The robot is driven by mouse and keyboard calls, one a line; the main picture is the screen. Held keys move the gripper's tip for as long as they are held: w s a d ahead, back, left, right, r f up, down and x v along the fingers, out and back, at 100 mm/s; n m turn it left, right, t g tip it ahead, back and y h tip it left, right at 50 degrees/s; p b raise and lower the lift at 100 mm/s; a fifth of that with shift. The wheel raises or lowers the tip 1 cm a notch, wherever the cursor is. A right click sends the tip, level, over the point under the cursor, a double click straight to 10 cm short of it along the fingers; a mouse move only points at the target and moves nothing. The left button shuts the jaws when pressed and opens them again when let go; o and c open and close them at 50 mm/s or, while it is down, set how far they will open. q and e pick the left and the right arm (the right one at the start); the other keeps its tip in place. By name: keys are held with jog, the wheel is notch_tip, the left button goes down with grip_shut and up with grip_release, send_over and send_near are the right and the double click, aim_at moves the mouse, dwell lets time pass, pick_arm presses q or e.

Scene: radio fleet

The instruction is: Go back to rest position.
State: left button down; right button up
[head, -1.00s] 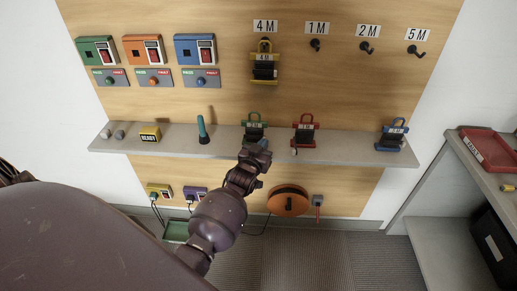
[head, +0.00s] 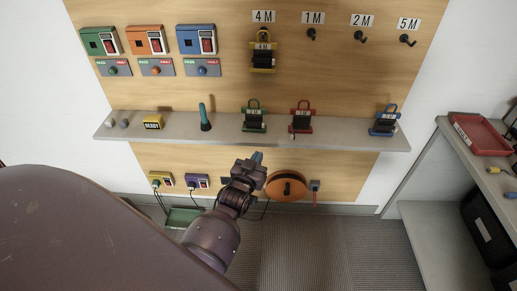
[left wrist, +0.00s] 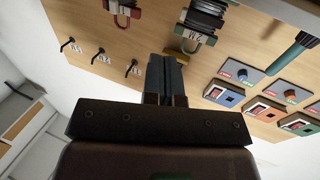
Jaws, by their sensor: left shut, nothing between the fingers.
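My left gripper (head: 256,158) is in front of the panel, just below the shelf edge in the head view. It is shut and empty. In the left wrist view its fingers (left wrist: 166,80) are pressed together with nothing between them. My right gripper is not in view. Behind my left gripper, a green-framed cable reel (head: 254,117) and a red-framed reel (head: 302,119) stand on the shelf (head: 225,128). A blue-framed reel (head: 384,121) stands at the shelf's right end. A yellow-framed reel (head: 263,53) hangs under the 4M label.
Empty hooks are under the 1M (head: 311,34), 2M (head: 359,36) and 5M (head: 407,40) labels. An orange round reel (head: 286,186) is low on the panel beside my left gripper. A side table with a red tray (head: 480,136) is at right. Open floor (head: 300,245) lies in front.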

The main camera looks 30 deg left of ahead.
pick_arm(q)
jog(key=shift+s+d, duration=0.25)
jog(key=shift+s, duration=0.25)
jog(key=shift+f, duration=0.1)
jog(key=s+d+f+m+g+h, duration=0.1)
jog(key=s+d+f+g+h, duration=0.1)
jog(key=s, duration=0.9)
jog(key=s+d+f+m+g+h, duration=0.1)
jog(key=s+f, duration=0.5)
jog(key=s, duration=0.6)
jog(key=d+m+g, duration=0.1)
jog(key=d+g, duration=0.1)
jog(key=g, duration=0.1)
jog(key=shift+s+d+m+h, duration=0.2)
jog(key=shift+m+h, duration=0.1)
jog(key=shift+h, duration=0.1)
